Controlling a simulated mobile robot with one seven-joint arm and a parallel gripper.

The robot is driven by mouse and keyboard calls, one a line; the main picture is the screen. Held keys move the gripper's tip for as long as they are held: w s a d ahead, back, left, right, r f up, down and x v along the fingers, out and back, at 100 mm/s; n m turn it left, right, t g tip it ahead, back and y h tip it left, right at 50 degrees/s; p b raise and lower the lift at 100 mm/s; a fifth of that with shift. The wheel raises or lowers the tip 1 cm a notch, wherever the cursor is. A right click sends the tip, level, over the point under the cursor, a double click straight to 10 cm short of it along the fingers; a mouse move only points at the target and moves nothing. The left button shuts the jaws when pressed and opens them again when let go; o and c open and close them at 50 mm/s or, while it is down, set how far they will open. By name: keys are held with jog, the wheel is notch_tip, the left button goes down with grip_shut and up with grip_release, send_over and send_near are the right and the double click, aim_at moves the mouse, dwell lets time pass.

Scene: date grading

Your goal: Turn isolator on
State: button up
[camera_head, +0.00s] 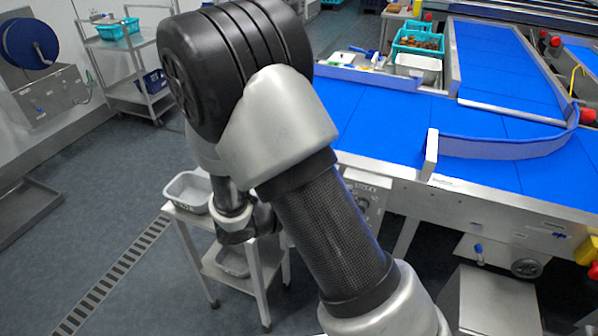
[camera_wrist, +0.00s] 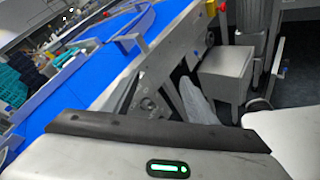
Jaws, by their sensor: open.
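A grey control panel (camera_head: 367,203) with a round dial and small knobs is mounted below the near side of the blue belt, just right of my arm in the head view. A round dial on the machine's side (camera_wrist: 148,104) also shows small in the wrist view. I cannot tell for sure which control is the isolator or how it is set. My gripper (camera_head: 250,226) is left of the panel in the head view, above a small steel table and largely hidden by my arm. It is open, and I see nothing in it. The wrist view shows its housing with a green light.
The steel table (camera_head: 243,262) holds a grey tub (camera_head: 188,191). The blue conveyor (camera_head: 385,125) has a raised metal edge. A handwheel (camera_head: 527,268) and a blue-handled valve (camera_head: 479,252) sit lower right. Open floor (camera_head: 110,200) lies left, with a drain grate.

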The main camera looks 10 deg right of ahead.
jog(key=w+a+f+n+t+y+b, duration=0.25)
jog(key=a+f+n+t, duration=0.4)
jog(key=f, duration=0.35)
jog(key=w+a+f+n+t+y+b, duration=0.25)
jog(key=a+f+n+t, duration=0.35)
jog(key=f, duration=0.4)
jog(key=shift+n+g, duration=0.45)
jog(key=shift+g, duration=0.1)
jog(key=b+x, duration=0.1)
jog(key=x, duration=1.7)
jog(key=shift+s, duration=0.1)
jog(key=c, duration=1.1)
jog(key=shift+o, duration=0.2)
